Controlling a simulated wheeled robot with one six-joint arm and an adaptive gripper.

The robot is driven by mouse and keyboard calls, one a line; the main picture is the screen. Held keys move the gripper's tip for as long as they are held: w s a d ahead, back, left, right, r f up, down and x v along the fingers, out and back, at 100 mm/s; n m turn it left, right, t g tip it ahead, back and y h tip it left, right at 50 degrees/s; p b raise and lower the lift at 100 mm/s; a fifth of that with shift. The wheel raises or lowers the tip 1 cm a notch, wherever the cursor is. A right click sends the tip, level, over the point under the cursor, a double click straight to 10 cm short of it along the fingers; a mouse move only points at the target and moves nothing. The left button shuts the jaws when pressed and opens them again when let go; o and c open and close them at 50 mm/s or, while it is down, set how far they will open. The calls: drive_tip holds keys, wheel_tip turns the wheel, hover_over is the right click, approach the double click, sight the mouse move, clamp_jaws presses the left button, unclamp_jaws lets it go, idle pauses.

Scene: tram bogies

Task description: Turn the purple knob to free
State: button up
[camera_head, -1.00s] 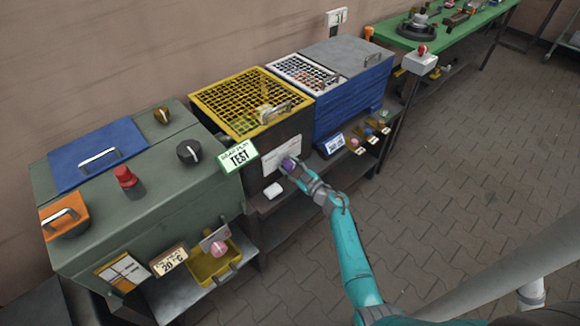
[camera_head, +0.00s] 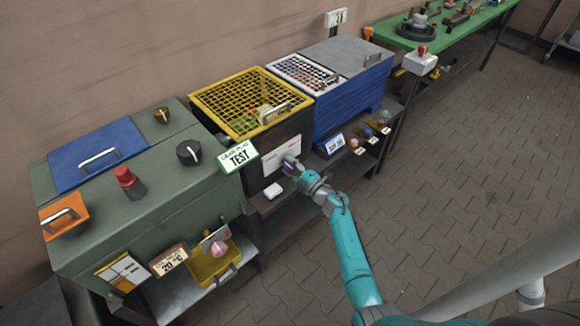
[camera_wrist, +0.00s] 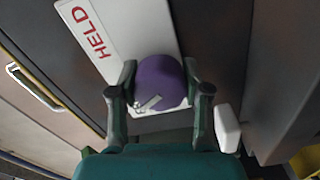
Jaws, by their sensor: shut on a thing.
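The purple knob (camera_wrist: 160,82) is round with a pale pointer on its face. It sits on a white plate (camera_wrist: 110,30) marked HELD in red on the front of the dark machine with the yellow grid top. In the wrist view, my gripper (camera_wrist: 159,90) has one finger on each side of the knob and is shut on it. In the head view, my gripper (camera_head: 296,172) is at the machine's front and partly hides the knob. The plate also shows there (camera_head: 282,155). The word free is not readable in either view.
A small white block (camera_head: 273,190) is just below left of the knob. A grey-green machine (camera_head: 150,210) is on the left and a blue crate (camera_head: 350,103) on the right. The paved floor is open.

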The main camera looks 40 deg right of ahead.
drive_tip(key=shift+n, duration=0.9)
drive_tip(key=o, duration=1.2)
drive_tip(key=shift+c, duration=0.2)
drive_tip(key=s, duration=1.2)
drive_tip(key=shift+d, duration=0.15)
